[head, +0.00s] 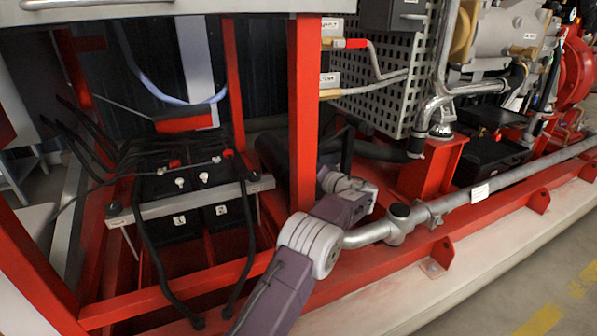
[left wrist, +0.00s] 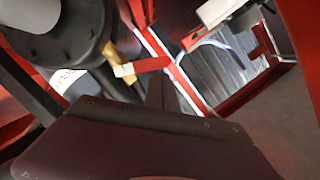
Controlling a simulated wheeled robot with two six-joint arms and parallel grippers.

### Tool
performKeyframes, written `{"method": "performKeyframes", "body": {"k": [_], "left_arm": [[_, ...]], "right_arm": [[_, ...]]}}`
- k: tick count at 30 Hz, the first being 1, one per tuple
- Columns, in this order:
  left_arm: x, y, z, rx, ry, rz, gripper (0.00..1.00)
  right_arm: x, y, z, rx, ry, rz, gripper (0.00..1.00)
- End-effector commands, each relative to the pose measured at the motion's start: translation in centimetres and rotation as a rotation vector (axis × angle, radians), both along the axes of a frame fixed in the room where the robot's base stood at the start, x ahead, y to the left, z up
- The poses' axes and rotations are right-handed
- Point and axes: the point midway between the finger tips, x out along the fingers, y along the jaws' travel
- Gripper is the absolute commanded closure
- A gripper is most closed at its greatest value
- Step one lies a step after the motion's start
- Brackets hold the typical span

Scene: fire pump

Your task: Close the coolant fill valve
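Two small pipe valves sit behind the red upright post in the head view. The upper valve has a red lever (head: 350,43); the lower has a brass body (head: 330,94) and a label (head: 330,80). I cannot read which is the coolant fill valve. In the left wrist view a red lever (left wrist: 152,65) extends from a brass fitting (left wrist: 125,69), just beyond my left gripper (left wrist: 160,92). The gripper's dark body fills the lower part; its fingers are not clear, and contact cannot be told. In the head view my left arm reaches up near the post. My right gripper is not in view.
The red upright post (head: 304,110) stands left of the valves. A perforated grey guard (head: 375,85) is to their right. Black batteries (head: 195,195) with cables lie left. A grey pipe (head: 500,178) runs along the red base frame (head: 470,215). Open floor lies at lower right.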

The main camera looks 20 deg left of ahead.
Motion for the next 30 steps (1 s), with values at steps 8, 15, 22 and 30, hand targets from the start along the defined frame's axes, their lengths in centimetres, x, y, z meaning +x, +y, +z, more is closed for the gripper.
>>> {"method": "performKeyframes", "body": {"k": [8, 15, 22, 30], "left_arm": [[0.2, -0.23, -0.39, 0.0, 0.0, 0.0, 1.0], [0.26, -0.29, -0.45, 0.001, 0.002, 0.0, 1.0], [0.26, -0.29, -0.45, 0.0, 0.001, 0.0, 1.0], [0.26, -0.14, 0.39, 0.001, 0.0, 0.001, 1.0]], "right_arm": [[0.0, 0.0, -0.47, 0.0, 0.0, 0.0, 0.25], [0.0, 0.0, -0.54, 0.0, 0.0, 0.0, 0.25], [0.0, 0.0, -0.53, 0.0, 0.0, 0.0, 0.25], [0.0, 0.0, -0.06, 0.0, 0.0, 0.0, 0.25]]}}
